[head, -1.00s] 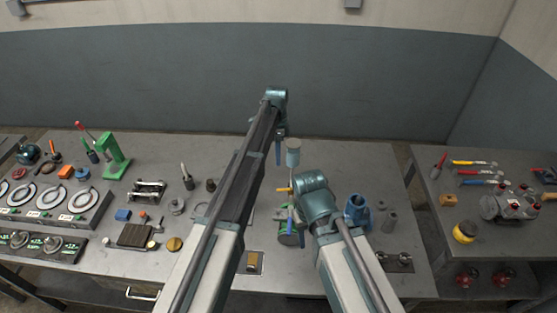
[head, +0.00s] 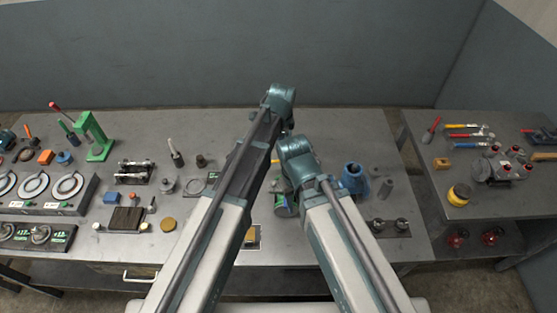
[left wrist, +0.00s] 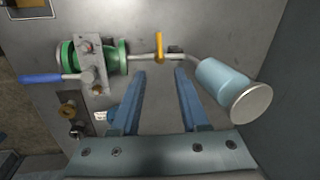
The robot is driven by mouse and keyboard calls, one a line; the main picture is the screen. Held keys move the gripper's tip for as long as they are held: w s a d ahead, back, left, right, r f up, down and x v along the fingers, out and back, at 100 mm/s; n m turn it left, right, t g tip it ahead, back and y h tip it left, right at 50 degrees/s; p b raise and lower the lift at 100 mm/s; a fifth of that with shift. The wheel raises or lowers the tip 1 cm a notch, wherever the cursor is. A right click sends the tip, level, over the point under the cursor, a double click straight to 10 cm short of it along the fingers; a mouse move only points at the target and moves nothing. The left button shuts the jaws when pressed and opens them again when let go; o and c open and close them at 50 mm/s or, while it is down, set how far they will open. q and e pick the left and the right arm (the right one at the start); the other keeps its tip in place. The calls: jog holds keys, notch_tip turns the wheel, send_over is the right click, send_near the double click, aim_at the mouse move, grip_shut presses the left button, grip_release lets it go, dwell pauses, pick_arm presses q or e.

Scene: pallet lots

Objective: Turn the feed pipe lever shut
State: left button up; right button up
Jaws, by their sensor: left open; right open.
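In the left wrist view a green pipe fitting (left wrist: 66,56) with a blue-handled lever (left wrist: 55,78) joins a thin metal pipe (left wrist: 140,58). A small yellow lever (left wrist: 159,46) stands across that pipe, which bends to a pale blue cup (left wrist: 232,90). My left gripper (left wrist: 160,72) is open and empty, its blue fingertips just short of the pipe on either side of the yellow lever's line. In the head view the green fitting (head: 284,210) shows below my right gripper (head: 288,178), which is open; its fingers are mostly hidden by its wrist.
A blue pot (head: 354,179) stands right of my right arm. A green hand press (head: 94,138) and gauge panel (head: 45,193) stand at left. A side table (head: 480,212) at right holds tools. The bench's back middle is clear.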

pick_arm(q)
jog(key=f+b, duration=0.3)
jog(key=f, duration=0.1)
jog(key=w+f+b, duration=0.1)
jog(key=f+b, duration=0.3)
jog(key=w+f+b, duration=0.1)
jog(key=f+b, duration=0.2)
jog(key=b, duration=0.1)
jog(key=shift+w+a+f, duration=0.15)
jog(key=shift+w+f, duration=0.05)
jog(key=shift+f, duration=0.2)
grip_shut()
